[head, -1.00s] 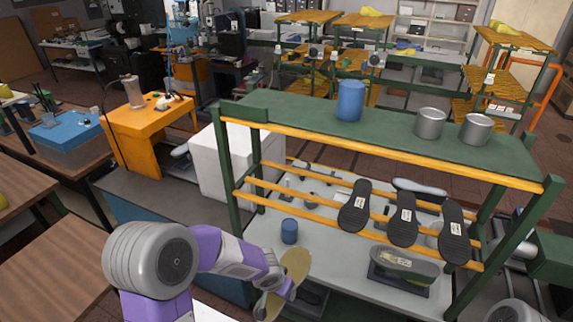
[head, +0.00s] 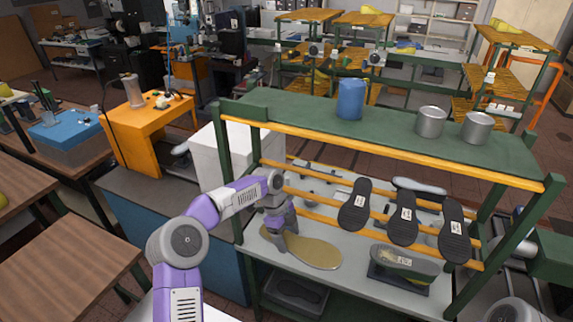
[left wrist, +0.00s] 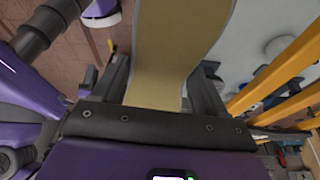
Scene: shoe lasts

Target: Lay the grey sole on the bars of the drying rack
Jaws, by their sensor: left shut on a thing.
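My left gripper (head: 282,236) is shut on one end of a flat sole (head: 316,252), which looks tan rather than grey. The sole lies roughly level and reaches right from the fingers, over the lower shelf and in front of the rack's bars; I cannot tell whether it touches the shelf. In the left wrist view the sole (left wrist: 182,45) runs up from between the fingers. The drying rack's orange bars (head: 325,220) run lengthwise under the green top. Several dark soles, one of them this sole (head: 355,207), lean on their right part. My right gripper is not in view.
The left stretch of the bars is bare. The green top (head: 270,105) above carries a blue cup (head: 351,100) and two metal cups (head: 431,122). A grey-green shoe-like form (head: 405,262) sits on the lower shelf at right. A green post (head: 232,190) stands left of my gripper.

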